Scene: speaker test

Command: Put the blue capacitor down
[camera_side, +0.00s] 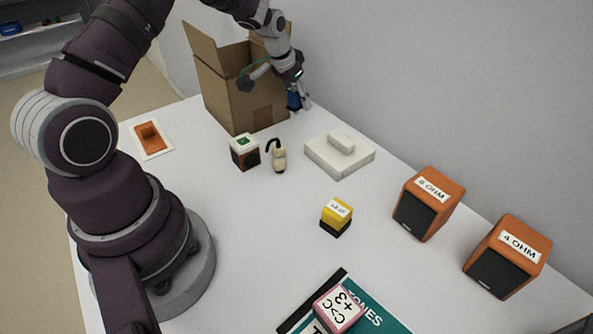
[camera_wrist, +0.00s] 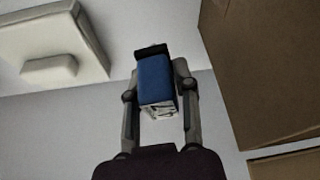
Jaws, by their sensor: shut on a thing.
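The blue capacitor (camera_wrist: 155,78) is a small blue block with a black end and a white printed end. In the wrist view my gripper (camera_wrist: 157,75) is shut on it, one finger on each side. In the side view the capacitor (camera_side: 293,100) shows as a small blue patch below my gripper (camera_side: 300,102), just right of the open cardboard box (camera_side: 222,95). It is partly hidden by the fingers. I cannot tell whether it touches the table.
The box (camera_wrist: 250,75) stands close on the right in the wrist view. A white block-topped slab (camera_side: 318,160) lies nearby.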

